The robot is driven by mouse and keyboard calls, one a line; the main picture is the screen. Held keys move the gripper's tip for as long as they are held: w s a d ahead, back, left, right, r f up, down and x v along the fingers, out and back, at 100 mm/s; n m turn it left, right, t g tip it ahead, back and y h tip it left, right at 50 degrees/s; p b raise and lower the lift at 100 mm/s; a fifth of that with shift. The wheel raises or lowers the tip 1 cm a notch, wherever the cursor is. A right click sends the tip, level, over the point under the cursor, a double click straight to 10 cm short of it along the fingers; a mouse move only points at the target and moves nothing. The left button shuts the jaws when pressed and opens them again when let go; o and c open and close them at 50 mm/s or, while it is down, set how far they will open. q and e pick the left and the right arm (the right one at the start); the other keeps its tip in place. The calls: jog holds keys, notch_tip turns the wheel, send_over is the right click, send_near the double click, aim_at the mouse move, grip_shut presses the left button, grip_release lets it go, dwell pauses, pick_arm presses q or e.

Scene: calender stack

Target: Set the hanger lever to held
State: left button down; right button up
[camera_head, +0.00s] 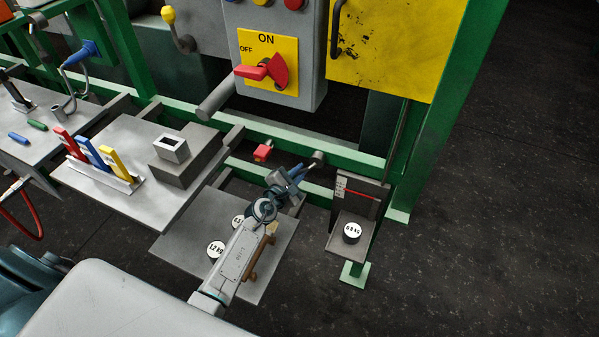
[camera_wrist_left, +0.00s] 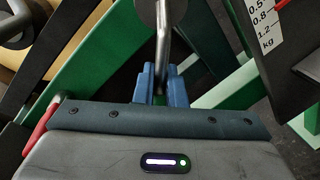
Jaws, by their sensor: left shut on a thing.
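My left gripper (camera_head: 303,170) is shut on a thin metal rod, which I take to be the hanger lever (camera_wrist_left: 162,45). In the left wrist view the rod runs down from a grey cylindrical hub between the blue fingertips (camera_wrist_left: 161,85). In the head view the rod's short visible part (camera_head: 311,164) lies by the grey hub (camera_head: 318,157) on the green rail. The gripper hides much of the rod, and no held marking is readable. My right gripper is not in view.
A scale stand (camera_head: 350,246) bearing a 0.8 kg weight (camera_head: 352,232) is close on the right. Other weights, such as 1.2 kg (camera_head: 216,249), lie on the plate (camera_head: 177,252) below my arm. A red knob (camera_head: 262,152) is left of the gripper. A red switch (camera_head: 264,71) is above.

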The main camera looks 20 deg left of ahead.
pick_arm(q)
jog(key=shift+s+a+f, duration=0.15)
jog(key=shift+f, duration=0.25)
jog(key=c, duration=1.6)
grip_release()
jog(key=shift+o, duration=0.2)
jog(key=shift+a+r, duration=0.1)
jog(key=shift+a, duration=0.05)
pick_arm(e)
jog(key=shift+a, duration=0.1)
pick_arm(q)
jog(key=shift+r, duration=0.1)
